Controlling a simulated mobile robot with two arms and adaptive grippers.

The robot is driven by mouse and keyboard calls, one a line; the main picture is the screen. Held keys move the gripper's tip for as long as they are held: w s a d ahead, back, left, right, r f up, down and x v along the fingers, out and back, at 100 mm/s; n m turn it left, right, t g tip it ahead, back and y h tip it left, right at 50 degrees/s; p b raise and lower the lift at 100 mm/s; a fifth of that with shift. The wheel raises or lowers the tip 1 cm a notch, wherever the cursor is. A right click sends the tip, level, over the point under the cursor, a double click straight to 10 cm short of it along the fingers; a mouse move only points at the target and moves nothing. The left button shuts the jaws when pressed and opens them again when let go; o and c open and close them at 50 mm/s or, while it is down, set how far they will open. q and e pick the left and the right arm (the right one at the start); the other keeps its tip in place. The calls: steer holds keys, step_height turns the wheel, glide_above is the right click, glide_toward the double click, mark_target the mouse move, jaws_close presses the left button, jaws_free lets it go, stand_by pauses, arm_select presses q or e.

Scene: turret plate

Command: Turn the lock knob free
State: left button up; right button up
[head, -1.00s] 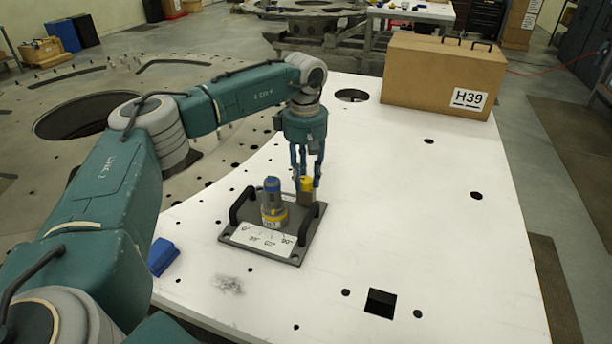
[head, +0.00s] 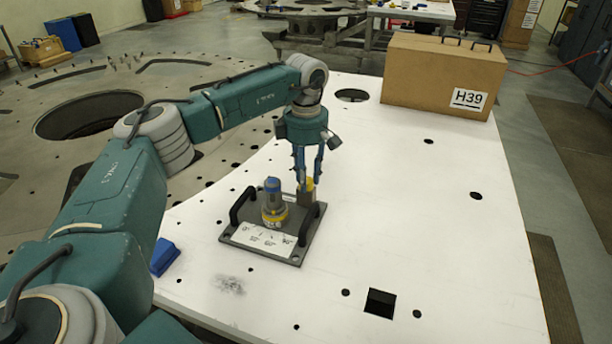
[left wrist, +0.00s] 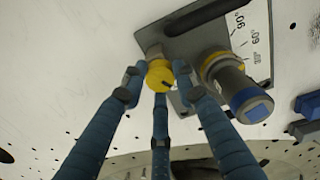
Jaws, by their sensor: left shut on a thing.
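A grey plate (head: 290,258) with two black handles and a white angle scale (head: 264,240) lies on the white table. On it stands a grey turret with a blue top and a yellow ring (head: 273,203). The yellow lock knob (head: 309,183) is at the plate's back right corner; it also shows in the left wrist view (left wrist: 159,74). My left gripper (head: 309,184) comes down from above with its fingers around the knob, shut on it. The fingers partly hide the knob in the head view. My right gripper is not in view.
A blue block (head: 164,256) lies left of the plate on the white table (head: 420,230). A cardboard box marked H39 (head: 436,76) stands at the back right. A square hole (head: 380,303) is at the front. The table right of the plate is free.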

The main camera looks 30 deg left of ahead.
arm_select(q)
steer(key=n, duration=1.1)
steer(key=shift+p, duration=0.35)
steer(key=shift+n, duration=0.4)
steer(key=o, duration=1.1)
steer(key=shift+o, duration=0.2)
step_height(320, 180, up, 12)
steer(key=shift+d, duration=0.1)
